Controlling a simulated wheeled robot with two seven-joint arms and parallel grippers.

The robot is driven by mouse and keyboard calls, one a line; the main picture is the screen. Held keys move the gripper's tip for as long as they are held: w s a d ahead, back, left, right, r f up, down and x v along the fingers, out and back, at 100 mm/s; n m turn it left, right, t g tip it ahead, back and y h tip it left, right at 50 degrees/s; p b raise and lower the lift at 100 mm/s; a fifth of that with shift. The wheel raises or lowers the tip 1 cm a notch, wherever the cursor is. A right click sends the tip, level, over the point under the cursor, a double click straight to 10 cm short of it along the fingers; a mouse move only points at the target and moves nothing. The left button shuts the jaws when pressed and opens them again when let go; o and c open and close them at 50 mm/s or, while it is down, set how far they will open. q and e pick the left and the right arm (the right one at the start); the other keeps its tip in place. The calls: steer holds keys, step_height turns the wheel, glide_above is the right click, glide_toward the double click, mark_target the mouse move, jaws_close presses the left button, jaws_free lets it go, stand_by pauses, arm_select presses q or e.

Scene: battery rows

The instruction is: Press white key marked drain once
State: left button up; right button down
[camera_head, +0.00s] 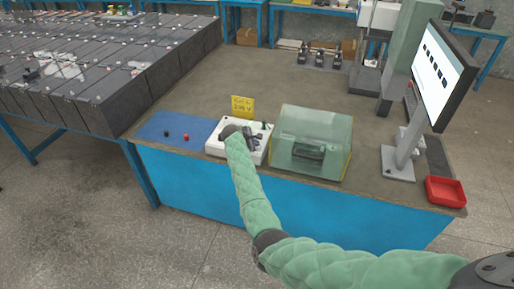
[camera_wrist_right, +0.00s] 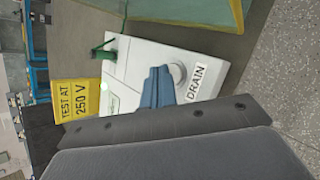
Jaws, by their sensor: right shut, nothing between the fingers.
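A white tester box (camera_head: 219,149) sits on the workbench near its front edge; it also shows in the wrist view (camera_wrist_right: 137,58). The white round key (camera_wrist_right: 180,75) is on its top face, beside a label reading DRAIN (camera_wrist_right: 197,82). My right gripper (camera_wrist_right: 158,70) is shut and empty over the box, its blue-grey fingertips just left of the key in the wrist view. I cannot tell whether they touch the box. In the head view my right gripper (camera_head: 252,143) covers part of the box, and the key cannot be made out. My left gripper is not in view.
A yellow sign reading TEST AT 250 V (camera_wrist_right: 77,99) stands behind the box. A clear greenish cover (camera_head: 318,125) is close to its right. A blue mat (camera_head: 160,124) lies left. A monitor (camera_head: 440,75) and red tray (camera_head: 446,192) are farther right.

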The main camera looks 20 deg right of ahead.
steer(key=shift+f, duration=0.4)
stand_by(0.6)
steer(key=shift+r, duration=0.1)
steer(key=shift+r+p, duration=0.75)
steer(key=shift+p, duration=0.15)
step_height(320, 180, up, 5)
steer(key=p, duration=0.4)
steer(key=shift+p, duration=0.4)
stand_by(0.5)
